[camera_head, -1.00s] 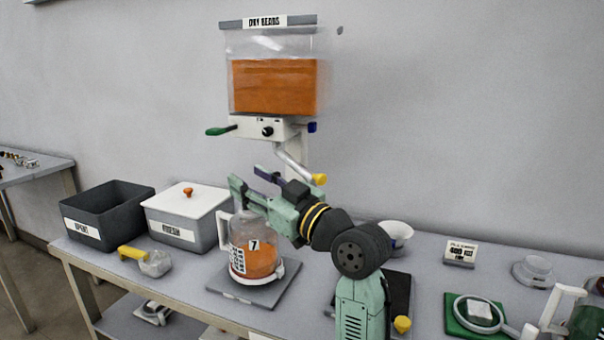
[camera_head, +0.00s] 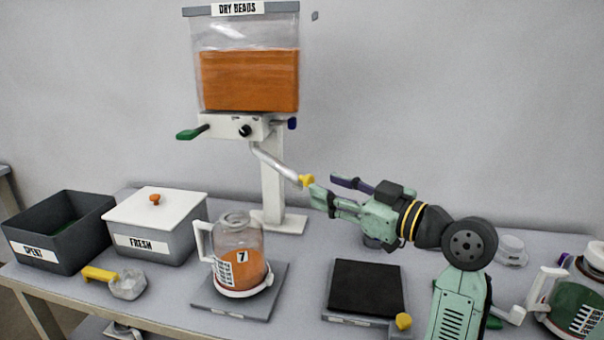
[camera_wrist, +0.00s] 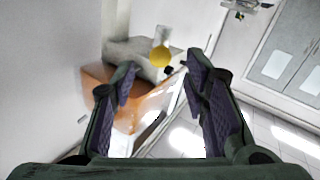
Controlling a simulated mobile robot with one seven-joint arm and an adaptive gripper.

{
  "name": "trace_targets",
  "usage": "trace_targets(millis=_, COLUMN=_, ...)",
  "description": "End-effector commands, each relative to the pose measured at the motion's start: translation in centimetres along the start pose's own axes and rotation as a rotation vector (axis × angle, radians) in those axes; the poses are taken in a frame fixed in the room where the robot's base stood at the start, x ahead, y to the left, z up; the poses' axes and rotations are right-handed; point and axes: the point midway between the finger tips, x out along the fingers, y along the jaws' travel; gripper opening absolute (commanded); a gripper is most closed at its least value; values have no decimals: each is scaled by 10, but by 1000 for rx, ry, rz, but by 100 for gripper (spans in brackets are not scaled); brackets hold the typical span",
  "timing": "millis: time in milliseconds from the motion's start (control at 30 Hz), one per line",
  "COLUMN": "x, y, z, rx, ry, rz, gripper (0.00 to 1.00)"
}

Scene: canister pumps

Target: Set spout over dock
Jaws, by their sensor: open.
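The dispenser (camera_head: 249,80) labelled DRY BEADS holds orange beads on a white stand. Its silver spout (camera_head: 276,164) slants down to the right and ends in a yellow tip (camera_head: 306,181). The tip also shows in the wrist view (camera_wrist: 160,56), ahead of and between my fingers. My gripper (camera_head: 322,190) is open and empty, its fingers pointing left at the yellow tip; I cannot tell whether they touch it. A dark square pad (camera_head: 366,287), perhaps the dock, lies on the table below and right of the spout. Canister 7 (camera_head: 238,262), partly filled with orange, stands upright on a grey plate left of the pad.
The SPENT bin (camera_head: 58,236) and lidded FRESH bin (camera_head: 156,226) stand at the left. A yellow-handled scoop (camera_head: 124,286) lies in front of them. A green canister (camera_head: 580,305) stands at the far right. A green lever (camera_head: 190,134) sticks out left of the dispenser.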

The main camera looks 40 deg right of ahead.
Motion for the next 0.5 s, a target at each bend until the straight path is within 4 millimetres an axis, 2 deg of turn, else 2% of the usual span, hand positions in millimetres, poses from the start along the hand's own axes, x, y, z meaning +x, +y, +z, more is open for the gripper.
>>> trace_targets(millis=33, x=12, y=0, z=-2, rx=1, ry=-2, rz=-3, gripper=41)
trace_targets(millis=200, x=42, y=0, z=-2, rx=3, ry=-1, rz=-2, gripper=41)
trace_targets(millis=333, x=58, y=0, z=-1, rx=3, ry=-1, rz=-1, gripper=41)
trace_targets(millis=500, x=68, y=0, z=0, rx=1, ry=-1, rz=0, gripper=41)
